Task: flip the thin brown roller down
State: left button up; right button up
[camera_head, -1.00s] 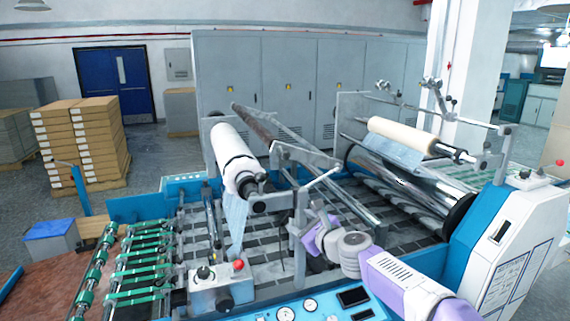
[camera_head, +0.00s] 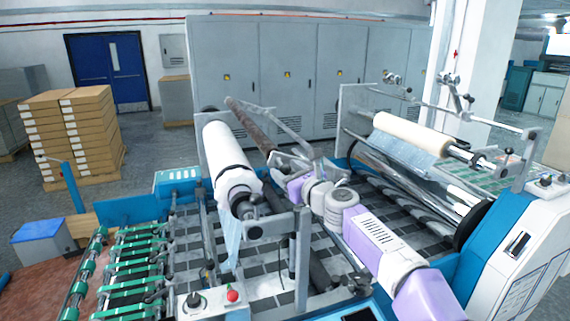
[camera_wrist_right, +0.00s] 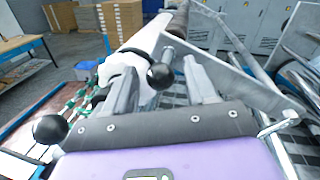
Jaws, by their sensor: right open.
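The thin brown roller (camera_head: 248,122) is a dark rod slanting from the back toward the machine's middle, just right of the thick white roll (camera_head: 230,160). Its near end is close to my right gripper (camera_head: 277,163), which partly hides the metal bracket there. In the right wrist view the brown roller (camera_wrist_right: 178,24) runs away beyond the fingers. The right gripper's two fingers (camera_wrist_right: 162,85) are apart with nothing held between them. The white roll (camera_wrist_right: 147,45) and a black knob (camera_wrist_right: 160,76) show beyond them. My left gripper is not in view.
A metal frame arm (camera_head: 285,125) runs beside the brown roller. A cream film roll (camera_head: 410,132) sits at the right of the machine. A control box (camera_head: 208,302) stands in front, and green belts (camera_head: 125,275) lie at left.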

jog(key=shift+x, duration=0.75)
grip_shut()
